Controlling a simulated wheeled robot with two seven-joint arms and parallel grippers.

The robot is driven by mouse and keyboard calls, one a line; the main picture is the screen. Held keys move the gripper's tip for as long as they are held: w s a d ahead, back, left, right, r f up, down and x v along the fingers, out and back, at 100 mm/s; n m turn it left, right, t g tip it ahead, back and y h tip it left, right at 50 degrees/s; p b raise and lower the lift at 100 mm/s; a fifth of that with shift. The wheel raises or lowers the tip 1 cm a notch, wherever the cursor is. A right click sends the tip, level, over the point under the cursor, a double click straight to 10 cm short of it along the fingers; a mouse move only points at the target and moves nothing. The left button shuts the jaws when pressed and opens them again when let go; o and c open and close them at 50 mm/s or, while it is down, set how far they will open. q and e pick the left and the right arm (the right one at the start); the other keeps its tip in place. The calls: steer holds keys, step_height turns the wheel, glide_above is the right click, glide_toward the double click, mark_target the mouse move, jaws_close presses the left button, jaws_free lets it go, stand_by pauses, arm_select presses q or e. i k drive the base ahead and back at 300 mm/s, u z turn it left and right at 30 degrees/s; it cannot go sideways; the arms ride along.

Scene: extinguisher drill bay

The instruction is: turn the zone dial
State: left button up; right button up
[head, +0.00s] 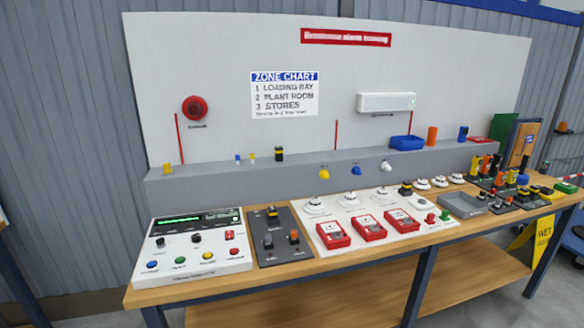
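A white control panel (160,280) with a lit green display (180,220) stands at the left end of the bench. It carries two black knobs, a left knob (160,242) and a middle knob (196,238). Their labels are too small to read, so I cannot tell which is the zone dial or where it points. A red switch (229,235) is to their right. Blue, green, yellow and red buttons line the panel's front. A zone chart (284,95) on the backboard reads 1 Loading Bay, 2 Plant Room, 3 Stores. Neither of my grippers is in view.
A dark plate (285,250) with small switches adjoins the panel on its right. Beyond it is a white board with several red call points (370,227) and detectors. More small devices crowd the bench's right end. A grey ledge (240,182) runs behind.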

mark_target(196, 238)
steer(key=z, duration=3)
steer(key=k, duration=1.55)
steer(key=u, duration=1.8)
